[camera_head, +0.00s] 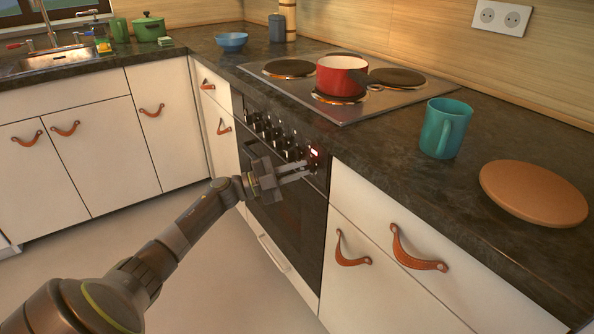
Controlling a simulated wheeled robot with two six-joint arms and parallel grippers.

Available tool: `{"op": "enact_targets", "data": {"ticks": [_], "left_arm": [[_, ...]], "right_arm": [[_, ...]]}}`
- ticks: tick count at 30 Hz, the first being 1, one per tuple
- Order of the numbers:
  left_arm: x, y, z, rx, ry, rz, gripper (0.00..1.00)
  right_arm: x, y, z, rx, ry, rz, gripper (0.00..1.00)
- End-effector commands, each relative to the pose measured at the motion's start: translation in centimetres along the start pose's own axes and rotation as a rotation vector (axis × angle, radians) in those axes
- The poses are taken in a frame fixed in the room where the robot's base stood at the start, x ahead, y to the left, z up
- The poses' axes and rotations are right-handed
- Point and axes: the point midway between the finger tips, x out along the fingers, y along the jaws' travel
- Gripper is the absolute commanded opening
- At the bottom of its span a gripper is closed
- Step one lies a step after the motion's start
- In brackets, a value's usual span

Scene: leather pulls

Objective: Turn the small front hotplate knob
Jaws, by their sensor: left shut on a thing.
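The stove's dark front panel carries a row of knobs (270,131) under the worktop edge. My left gripper (309,169) reaches in from the lower left and is shut on the knob at the right end of the row. Its fingers hide most of that knob, so its turned angle cannot be told. A small light glows on the panel just above the fingertips. On the steel hob (372,108) above, a red pot (342,76) stands on the front hotplate. My right gripper is not in view.
A teal mug (444,128) and a round brown board (533,192) stand on the dark worktop at the right. Drawers with leather pulls (350,250) flank the oven (285,215). A blue bowl (231,42) stands left of the hob. The floor before the cabinets is clear.

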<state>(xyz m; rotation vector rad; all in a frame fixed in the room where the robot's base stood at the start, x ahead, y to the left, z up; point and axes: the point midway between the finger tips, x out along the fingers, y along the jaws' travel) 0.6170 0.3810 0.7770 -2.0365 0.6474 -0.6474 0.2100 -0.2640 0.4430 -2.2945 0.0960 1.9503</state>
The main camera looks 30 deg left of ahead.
Motion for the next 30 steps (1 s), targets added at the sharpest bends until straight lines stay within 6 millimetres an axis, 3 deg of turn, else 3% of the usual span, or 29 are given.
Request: {"op": "enact_targets", "data": {"ticks": [16, 17, 21, 30], "left_arm": [[-0.05, 0.13, 0.00, 0.020, 0.000, 0.010, 0.00], [-0.05, 0.13, 0.00, 0.019, 0.000, 0.010, 0.16], [-0.03, 0.11, 0.00, 0.019, 0.000, 0.009, 0.34], [-0.15, 0.06, 0.01, 0.019, 0.000, 0.009, 0.34]], "right_arm": [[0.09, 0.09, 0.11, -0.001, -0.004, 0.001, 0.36], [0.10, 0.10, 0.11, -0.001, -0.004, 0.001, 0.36], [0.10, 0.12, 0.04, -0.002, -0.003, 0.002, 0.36], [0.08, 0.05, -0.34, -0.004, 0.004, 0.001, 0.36]]}}
